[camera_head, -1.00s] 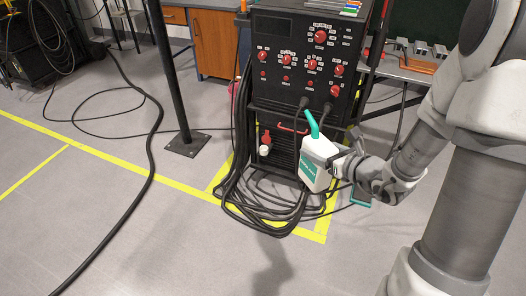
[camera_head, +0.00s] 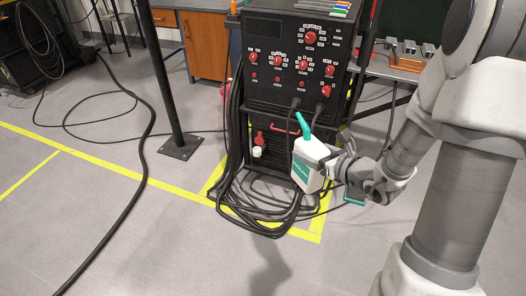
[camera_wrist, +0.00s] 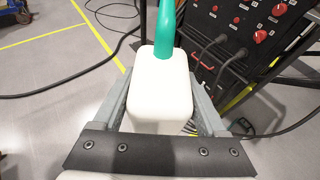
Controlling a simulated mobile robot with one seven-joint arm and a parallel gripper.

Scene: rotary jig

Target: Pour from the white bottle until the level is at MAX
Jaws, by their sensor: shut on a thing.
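The white bottle (camera_head: 310,165) has a green spout and a green label and is held in front of the lower part of the black machine. It tilts slightly to the left in the head view. My gripper (camera_head: 335,168) is shut on the bottle from its right side. In the wrist view, the white bottle (camera_wrist: 160,90) sits between the two grey fingers of my gripper (camera_wrist: 160,115), with its green spout pointing away. A white filler (camera_head: 257,152) with a red part above it shows on the machine's lower front, left of the bottle. No level or MAX mark can be made out.
The black machine (camera_head: 290,65) has several red knobs and cables plugged into its front. Black cables (camera_head: 255,215) lie coiled at its base inside yellow floor tape (camera_head: 170,185). A black post (camera_head: 180,148) stands to the left. Open floor lies in front.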

